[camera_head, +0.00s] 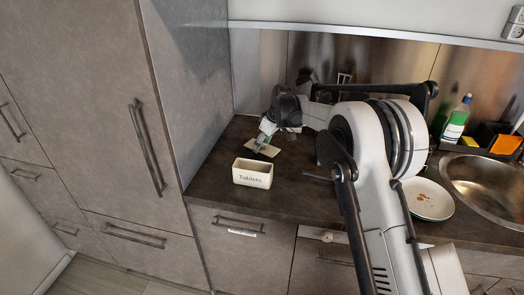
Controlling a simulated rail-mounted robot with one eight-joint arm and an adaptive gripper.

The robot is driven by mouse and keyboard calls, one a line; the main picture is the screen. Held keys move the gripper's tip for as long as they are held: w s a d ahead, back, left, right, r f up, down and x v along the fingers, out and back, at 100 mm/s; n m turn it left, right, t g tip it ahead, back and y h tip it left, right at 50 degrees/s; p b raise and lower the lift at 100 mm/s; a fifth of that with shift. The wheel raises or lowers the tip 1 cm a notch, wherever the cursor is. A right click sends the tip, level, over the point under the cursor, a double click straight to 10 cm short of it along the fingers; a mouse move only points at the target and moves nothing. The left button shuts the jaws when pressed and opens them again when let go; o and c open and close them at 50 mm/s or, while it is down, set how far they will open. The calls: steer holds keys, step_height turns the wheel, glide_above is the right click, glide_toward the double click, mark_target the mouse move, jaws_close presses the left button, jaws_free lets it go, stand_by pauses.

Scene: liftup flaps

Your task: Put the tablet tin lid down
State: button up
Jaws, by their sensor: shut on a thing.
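The tablet tin (252,173) is a cream box labelled "Tablets". It stands open at the top near the front edge of the dark counter. The lid (265,148) is a flat tan piece just behind the tin. My gripper (261,144) is behind the tin and shut on the lid. The fingertips are small in this view, and part of the lid is hidden behind them. I cannot tell whether the lid touches the counter.
A plate with food scraps (428,199) lies beside the sink (485,188) at the right. A green-and-white bottle (456,121) and an orange sponge (505,144) stand behind it. A tall cabinet (105,95) borders the counter at the left. Bare counter (291,189) lies right of the tin.

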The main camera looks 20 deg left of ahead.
mark_target(263, 148)
steer(key=shift+f, duration=1.75)
steer(key=shift+f, duration=0.1)
steer(key=o, duration=1.1)
steer(key=shift+c, duration=0.2)
steer(key=v, duration=1.2)
steer(key=shift+a, duration=0.1)
steer(key=shift+r, duration=0.2)
